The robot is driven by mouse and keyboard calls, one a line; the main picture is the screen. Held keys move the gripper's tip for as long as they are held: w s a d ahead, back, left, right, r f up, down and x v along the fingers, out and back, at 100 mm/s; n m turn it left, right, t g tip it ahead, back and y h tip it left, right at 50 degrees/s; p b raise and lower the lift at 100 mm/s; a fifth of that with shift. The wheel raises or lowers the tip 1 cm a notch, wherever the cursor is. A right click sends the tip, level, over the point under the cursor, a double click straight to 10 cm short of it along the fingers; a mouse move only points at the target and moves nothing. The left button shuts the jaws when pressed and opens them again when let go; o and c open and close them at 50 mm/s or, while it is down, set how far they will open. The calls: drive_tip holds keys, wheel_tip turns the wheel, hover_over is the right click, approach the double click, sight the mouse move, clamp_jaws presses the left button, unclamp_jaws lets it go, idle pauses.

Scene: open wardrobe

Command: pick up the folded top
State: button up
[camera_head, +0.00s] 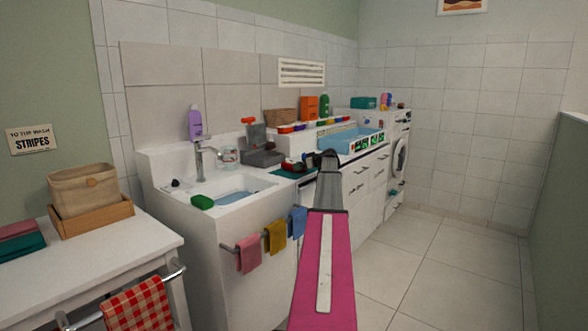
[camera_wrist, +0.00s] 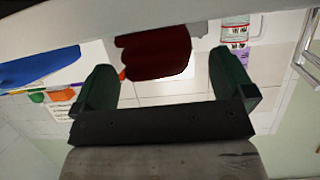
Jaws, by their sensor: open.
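Two folded cloths lie stacked on the white table at the left edge of the head view, a pink one (camera_head: 18,229) over a teal one (camera_head: 20,246). I cannot tell whether either is the folded top. My gripper (camera_head: 328,157) is at the end of my pink arm, over the counter right of the sink. In the wrist view my gripper (camera_wrist: 158,64) is open with its two dark green fingers apart. A dark red soft-looking thing (camera_wrist: 155,52) shows beyond and between them; I cannot tell whether it touches them.
The sink (camera_head: 235,190) has a tap and a green sponge. Bottles and boxes crowd the counter behind my gripper. Small towels hang on the rail (camera_head: 262,236) in front. A basket (camera_head: 85,190) stands on the left table (camera_head: 110,255). The tiled floor (camera_head: 440,265) at right is clear.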

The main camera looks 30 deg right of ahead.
drive_tip(key=x, duration=0.3)
drive_tip(key=shift+f, duration=0.1)
drive_tip(key=c, duration=0.9)
drive_tip(key=shift+r, duration=0.8)
wheel_tip(320, 180, up, 3)
drive_tip(key=shift+f, duration=0.1)
drive_tip(key=a+r, duration=0.2)
drive_tip(key=a, duration=0.2)
drive_tip(key=a+r, duration=0.2)
drive_tip(key=a, duration=0.1)
drive_tip(key=w+a+r, duration=0.1)
drive_tip(key=a+r, duration=0.1)
drive_tip(key=a, duration=0.2)
drive_tip(key=shift+a+r, duration=0.3)
drive_tip(key=shift+r, duration=0.05)
